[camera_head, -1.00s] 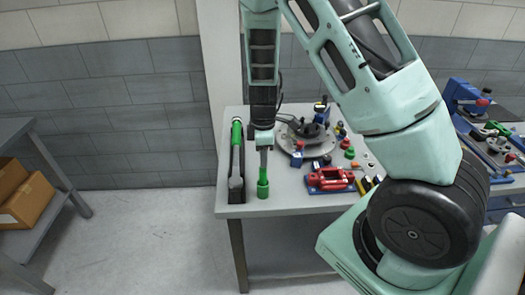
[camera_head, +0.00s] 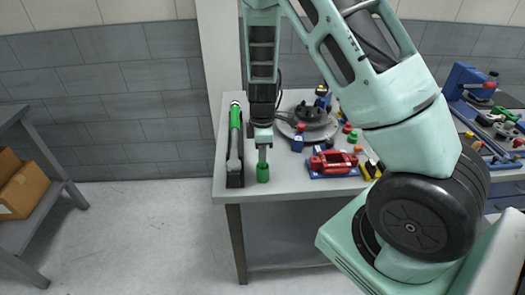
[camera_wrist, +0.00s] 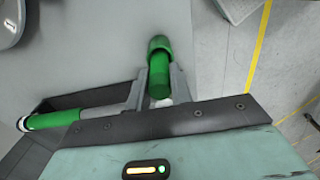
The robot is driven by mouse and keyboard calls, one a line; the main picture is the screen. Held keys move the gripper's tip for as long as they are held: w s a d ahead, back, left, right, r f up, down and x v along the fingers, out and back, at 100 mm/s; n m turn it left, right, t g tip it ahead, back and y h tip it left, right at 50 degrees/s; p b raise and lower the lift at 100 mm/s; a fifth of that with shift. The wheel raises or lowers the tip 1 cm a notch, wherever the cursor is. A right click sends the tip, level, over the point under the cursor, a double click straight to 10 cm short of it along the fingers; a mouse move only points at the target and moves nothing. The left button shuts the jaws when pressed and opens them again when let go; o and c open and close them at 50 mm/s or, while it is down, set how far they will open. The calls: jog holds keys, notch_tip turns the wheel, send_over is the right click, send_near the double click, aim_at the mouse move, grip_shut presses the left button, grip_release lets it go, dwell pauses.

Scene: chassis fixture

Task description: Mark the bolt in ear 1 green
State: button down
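A green marker (camera_head: 263,174) stands upright near the front left of the workbench, its wider end at the bottom. In the wrist view the marker (camera_wrist: 159,78) lies between the two fingers. My gripper (camera_head: 263,152) points down over it, with its fingers around the upper part. In the wrist view my gripper (camera_wrist: 160,84) looks open, with a finger on either side and narrow gaps to the marker. A round fixture (camera_head: 308,121) with a dark hub stands behind, to the right. Its ears and bolts are too small to tell apart, so I cannot pick out ear 1.
A green-handled tool (camera_head: 236,125) lies just left of the marker, along a dark holder. A red part (camera_head: 332,162) on a blue base and several small coloured pieces stand to the right. The bench (camera_head: 285,188) is bare along its front left edge.

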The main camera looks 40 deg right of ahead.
jog(key=shift+r+p, duration=2.75)
jog(key=shift+r, duration=1)
